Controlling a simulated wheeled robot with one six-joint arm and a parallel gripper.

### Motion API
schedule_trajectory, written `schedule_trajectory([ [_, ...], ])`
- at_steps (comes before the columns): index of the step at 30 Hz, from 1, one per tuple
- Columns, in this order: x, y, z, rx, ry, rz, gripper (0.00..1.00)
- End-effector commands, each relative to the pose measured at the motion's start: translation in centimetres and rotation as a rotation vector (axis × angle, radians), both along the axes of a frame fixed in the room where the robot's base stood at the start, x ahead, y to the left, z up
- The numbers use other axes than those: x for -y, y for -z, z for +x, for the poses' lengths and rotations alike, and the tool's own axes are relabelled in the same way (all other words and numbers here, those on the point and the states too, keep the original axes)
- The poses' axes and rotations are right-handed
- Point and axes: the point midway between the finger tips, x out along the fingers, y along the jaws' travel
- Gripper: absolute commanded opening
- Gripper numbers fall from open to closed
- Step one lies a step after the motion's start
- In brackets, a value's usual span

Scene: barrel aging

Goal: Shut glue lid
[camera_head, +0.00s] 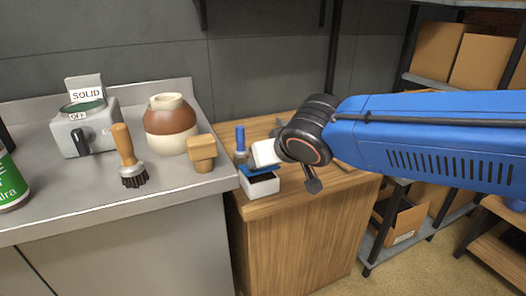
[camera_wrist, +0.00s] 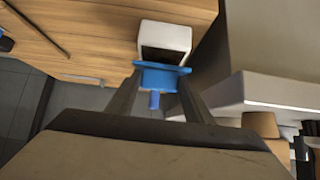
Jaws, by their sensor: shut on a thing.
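The glue box (camera_head: 263,187) is a small white box with a dark open top, standing near the left edge of the wooden cabinet top. It also shows in the wrist view (camera_wrist: 165,37). Its blue lid (camera_head: 264,168) is raised at the opening, so the dark inside shows. In the wrist view the lid (camera_wrist: 163,77) lies between the two fingers of my gripper (camera_wrist: 162,85), which is shut on it. A short blue stub (camera_wrist: 154,100) shows on the near side of the lid. In the head view the fingertips are partly hidden by my wrist.
A blue-handled tool (camera_head: 240,141) stands upright close beside the box. Shelves with cartons (camera_head: 436,50) stand right.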

Motion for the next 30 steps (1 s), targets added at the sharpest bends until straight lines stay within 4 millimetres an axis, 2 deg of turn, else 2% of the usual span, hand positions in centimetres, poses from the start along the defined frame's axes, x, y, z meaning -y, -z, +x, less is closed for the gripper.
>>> schedule_trajectory([
  [1, 0.2, 0.7, -0.3, -0.007, 0.001, -0.005, 0.06],
  [9, 0.4, 2.1, -1.0, -0.007, 0.001, -0.005, 0.06],
  [29, 0.5, 2.8, -1.2, -0.007, 0.001, -0.004, 0.06],
  [30, 0.5, 2.8, -1.2, -0.007, 0.001, -0.004, 0.49],
])
